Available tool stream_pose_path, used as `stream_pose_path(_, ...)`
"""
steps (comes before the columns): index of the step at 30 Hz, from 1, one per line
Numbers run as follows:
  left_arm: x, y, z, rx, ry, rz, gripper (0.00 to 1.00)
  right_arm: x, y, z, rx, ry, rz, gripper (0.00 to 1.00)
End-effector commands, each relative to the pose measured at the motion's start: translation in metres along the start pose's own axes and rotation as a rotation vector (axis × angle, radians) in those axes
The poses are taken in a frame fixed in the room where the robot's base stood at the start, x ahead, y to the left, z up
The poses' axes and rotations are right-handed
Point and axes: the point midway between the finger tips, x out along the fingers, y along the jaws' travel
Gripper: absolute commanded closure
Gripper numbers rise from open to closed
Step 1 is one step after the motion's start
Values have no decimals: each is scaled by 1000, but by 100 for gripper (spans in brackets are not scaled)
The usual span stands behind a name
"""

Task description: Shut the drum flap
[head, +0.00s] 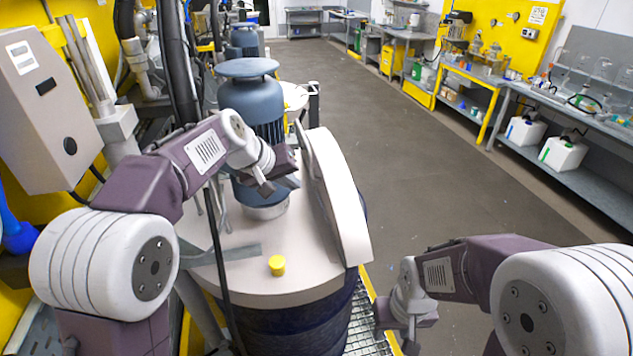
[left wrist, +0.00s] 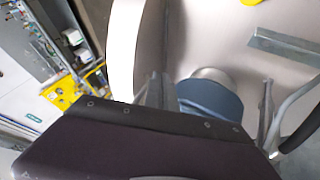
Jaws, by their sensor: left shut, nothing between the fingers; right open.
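The drum (head: 300,315) is dark, with a beige round top (head: 235,275). Its flap (head: 340,195), a pale curved panel, stands tilted up along the top's right side, apart from the flat surface. The flap also shows in the left wrist view (left wrist: 123,45). My left gripper (head: 279,186) is shut and empty, above the drum top between the blue motor and the flap. From the head view I cannot tell whether it touches the flap. My right gripper (head: 405,325) is open and empty, low to the right of the drum.
A blue motor (head: 250,100) stands on the drum top, close to my left gripper. A yellow cap (head: 277,265) sits near the front. A grey control box (head: 45,110) is at left. The floor (head: 410,160) to the right is clear up to the benches.

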Motion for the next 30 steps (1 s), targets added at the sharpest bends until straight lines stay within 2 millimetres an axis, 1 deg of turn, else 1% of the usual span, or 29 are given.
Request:
stream_pose_path(1,10,1,0,-1,-6,0,100,-5,0,-1,0,0,0,57)
stream_pose_path(7,52,1,0,-1,-4,-1,100,-16,0,-2,0,0,0,57)
stream_pose_path(9,53,16,-3,3,-2,1,100,-29,0,-3,0,0,0,57)
stream_pose_path(12,60,28,-3,1,-2,1,100,-36,-1,-4,0,1,0,57)
stream_pose_path(15,65,34,-3,1,0,0,100,-40,-1,-4,0,1,0,57)
stream_pose_path(21,68,37,-2,0,1,0,100,-40,-1,-4,0,0,0,57)
stream_pose_path(30,66,35,-3,2,0,-6,100,-42,-1,-4,0,0,0,57)
